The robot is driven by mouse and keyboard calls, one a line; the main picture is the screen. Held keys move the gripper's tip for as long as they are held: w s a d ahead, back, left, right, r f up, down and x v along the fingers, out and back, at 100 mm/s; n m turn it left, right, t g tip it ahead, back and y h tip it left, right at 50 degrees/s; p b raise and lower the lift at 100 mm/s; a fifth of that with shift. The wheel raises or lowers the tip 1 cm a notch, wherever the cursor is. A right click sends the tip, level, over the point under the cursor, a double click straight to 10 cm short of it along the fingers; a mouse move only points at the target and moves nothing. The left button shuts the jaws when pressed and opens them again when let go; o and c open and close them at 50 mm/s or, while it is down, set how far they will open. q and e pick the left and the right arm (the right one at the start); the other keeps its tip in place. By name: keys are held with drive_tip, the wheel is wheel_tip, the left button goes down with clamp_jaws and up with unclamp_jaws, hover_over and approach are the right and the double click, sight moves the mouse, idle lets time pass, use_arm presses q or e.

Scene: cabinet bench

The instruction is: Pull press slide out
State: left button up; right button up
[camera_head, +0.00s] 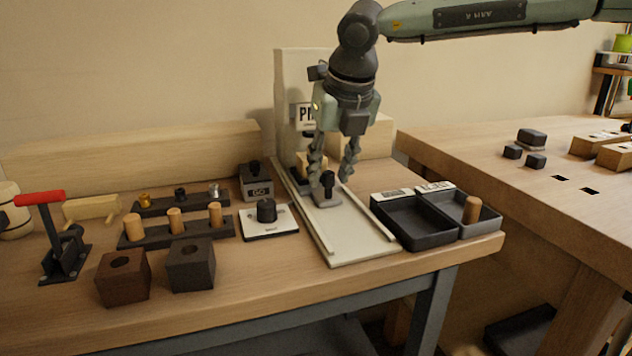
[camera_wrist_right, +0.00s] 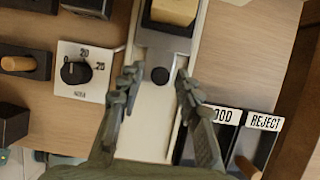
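The press (camera_head: 300,70) stands at the back of the bench, with a pale rail track (camera_head: 355,240) running forward from it. The dark press slide (camera_head: 328,200) sits on the track and carries a black knob (camera_head: 328,180). In the right wrist view the knob (camera_wrist_right: 160,75) lies between the two fingertips, with a gap on both sides. A wooden block (camera_wrist_right: 174,10) sits in the slide behind the knob. My right gripper (camera_head: 331,177) is open, pointing down over the knob; it also shows in the right wrist view (camera_wrist_right: 157,80). My left gripper is not in view.
Right of the track are two dark bins, GOOD (camera_head: 410,222) and REJECT (camera_head: 483,222), the latter holding a wooden peg. Left are a dial plate (camera_head: 282,226), a GO button box (camera_head: 256,182), peg racks and dark blocks. The track's front part is clear.

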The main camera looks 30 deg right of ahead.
drive_tip(key=shift+c, duration=0.2)
drive_tip(key=c, duration=0.7)
drive_tip(key=shift+s+a+r+g+p, duration=0.1)
drive_tip(key=shift+s+g+p, duration=0.15)
drive_tip(key=shift+s+p, duration=0.15)
drive_tip(key=shift+s+a+r+g+p, duration=0.1)
drive_tip(key=shift+s+g+p, duration=0.15)
drive_tip(key=shift+s+p, duration=0.15)
drive_tip(key=shift+s+a+f+g+p, duration=0.15)
drive_tip(key=shift+s+g+p, duration=0.15)
drive_tip(key=shift+s+p, duration=0.35)
drive_tip(key=shift+s+f, duration=0.1)
drive_tip(key=shift+s, duration=0.2)
